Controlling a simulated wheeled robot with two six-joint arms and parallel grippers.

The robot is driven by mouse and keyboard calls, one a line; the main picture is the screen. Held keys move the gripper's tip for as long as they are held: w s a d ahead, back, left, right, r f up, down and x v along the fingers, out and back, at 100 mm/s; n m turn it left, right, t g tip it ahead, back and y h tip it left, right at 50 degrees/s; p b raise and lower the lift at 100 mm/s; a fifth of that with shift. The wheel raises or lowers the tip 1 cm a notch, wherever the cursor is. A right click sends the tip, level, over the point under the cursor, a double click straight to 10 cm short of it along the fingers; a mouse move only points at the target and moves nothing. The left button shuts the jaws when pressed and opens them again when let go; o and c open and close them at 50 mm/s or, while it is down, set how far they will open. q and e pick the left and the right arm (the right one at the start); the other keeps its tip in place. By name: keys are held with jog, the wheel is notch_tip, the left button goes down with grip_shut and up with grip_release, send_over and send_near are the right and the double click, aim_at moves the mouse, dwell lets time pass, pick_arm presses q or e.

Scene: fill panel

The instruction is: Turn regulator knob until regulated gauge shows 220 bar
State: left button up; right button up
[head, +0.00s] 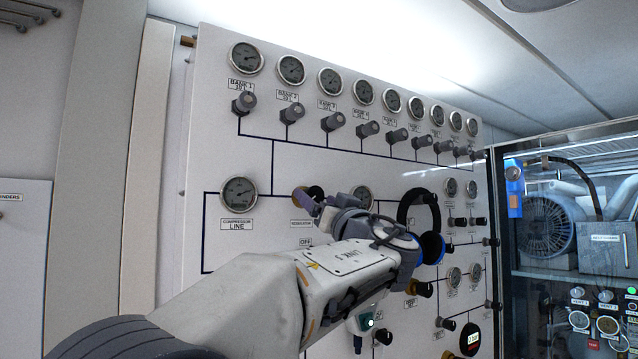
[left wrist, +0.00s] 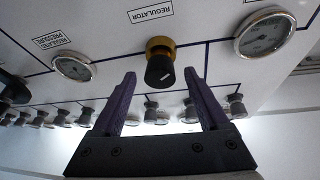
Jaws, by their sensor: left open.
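The regulator knob (left wrist: 160,66) is black with a brass collar and a small white mark, on the white panel. In the head view the knob (head: 316,191) is partly hidden by my left gripper (head: 318,207). In the left wrist view my left gripper (left wrist: 160,78) is open, with purple fingers either side of the knob's line and no visible contact. The regulated pressure gauge (left wrist: 73,67) is left of the knob there; in the head view this gauge (head: 361,196) is partly covered by my wrist. Its reading is too small to tell. My right gripper is not in view.
The compressor line gauge (head: 239,192) is left of the regulator. A row of bank gauges (head: 291,69) and valve knobs (head: 292,113) runs above. Black and blue ear defenders (head: 432,246) hang right of my wrist. A glass-fronted compressor cabinet (head: 570,230) stands at right.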

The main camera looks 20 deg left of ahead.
pick_arm(q)
jog(key=shift+p+x, duration=0.4)
jog(key=shift+x, duration=0.75)
grip_shut()
jog(key=shift+f+m+b, duration=0.3)
jog(key=shift+b, duration=0.75)
jog(key=shift+r+m, duration=0.15)
jog(key=shift+m, duration=0.15)
grip_release()
jog(key=shift+r, duration=0.1)
